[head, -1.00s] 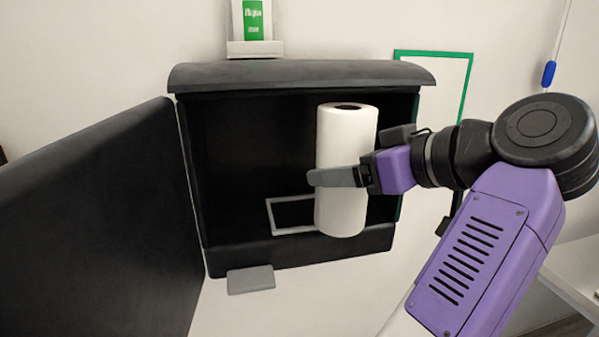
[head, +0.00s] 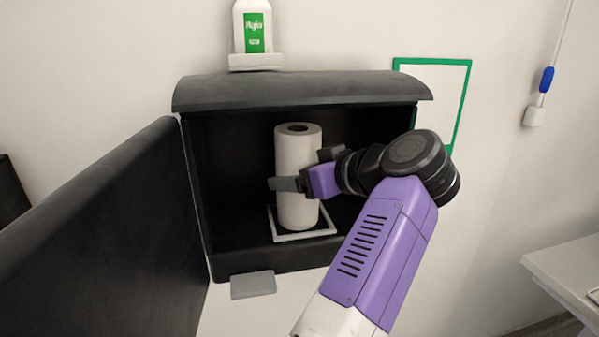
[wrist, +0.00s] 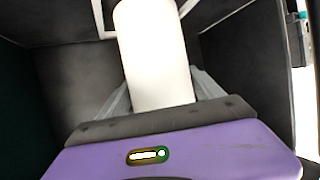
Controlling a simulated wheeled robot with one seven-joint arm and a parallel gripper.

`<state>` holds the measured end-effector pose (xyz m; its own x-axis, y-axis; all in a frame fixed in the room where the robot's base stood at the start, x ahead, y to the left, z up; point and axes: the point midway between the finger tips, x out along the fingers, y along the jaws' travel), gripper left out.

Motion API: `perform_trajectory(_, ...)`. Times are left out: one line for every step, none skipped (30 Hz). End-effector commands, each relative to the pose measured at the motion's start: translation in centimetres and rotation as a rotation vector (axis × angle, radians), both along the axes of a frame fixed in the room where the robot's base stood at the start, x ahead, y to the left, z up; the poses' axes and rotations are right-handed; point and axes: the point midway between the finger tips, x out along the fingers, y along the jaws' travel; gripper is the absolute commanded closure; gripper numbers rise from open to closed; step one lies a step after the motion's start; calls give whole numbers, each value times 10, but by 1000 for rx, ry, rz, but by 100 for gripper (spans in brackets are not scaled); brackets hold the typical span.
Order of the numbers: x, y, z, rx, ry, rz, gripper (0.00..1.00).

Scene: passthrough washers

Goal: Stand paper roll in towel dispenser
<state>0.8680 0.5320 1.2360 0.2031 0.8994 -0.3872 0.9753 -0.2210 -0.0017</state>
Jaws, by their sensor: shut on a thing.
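The white paper roll (head: 297,151) stands upright inside the open black towel dispenser (head: 230,262) in the head view. Its lower end is over or within the light square outline (head: 300,236) on the dispenser floor; I cannot tell whether it touches the floor. My gripper (head: 290,184) is shut on the roll at about mid-height, reaching in from the right. In the wrist view the roll (wrist: 155,50) lies between the two grey fingers (wrist: 160,93), and part of the outline shows behind its end.
The dispenser's black door (head: 90,240) hangs open at the left. A white bottle with a green label (head: 253,28) stands on a small ledge above. A green-framed panel (head: 461,100) is on the wall at right. A pale table (head: 575,270) stands lower right.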

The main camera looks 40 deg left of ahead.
Motion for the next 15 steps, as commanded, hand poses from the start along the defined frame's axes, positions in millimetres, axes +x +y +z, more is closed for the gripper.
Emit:
perform_trajectory(0,0,1,2,-2,-1,92)
perform_trajectory(0,0,1,2,-2,-1,92)
perform_trajectory(0,0,1,2,-2,-1,92)
perform_trajectory(0,0,1,2,-2,-1,92)
perform_trajectory(0,0,1,2,-2,-1,92)
perform_trajectory(0,0,0,2,-2,-1,92)
perform_trajectory(0,-1,-1,2,-2,-1,92)
perform_trajectory(1,-1,-2,1,-2,-1,92)
perform_trajectory(0,-1,-4,-1,0,-1,22)
perform_trajectory(0,-1,-3,-1,0,-1,16)
perform_trajectory(0,-1,-2,-1,0,-1,10)
perform_trajectory(0,-1,-2,-1,0,-1,3)
perform_trajectory(0,-1,-2,-1,0,-1,2)
perform_trajectory(0,-1,-2,0,0,-1,2)
perform_trajectory(0,-1,-2,0,0,-1,2)
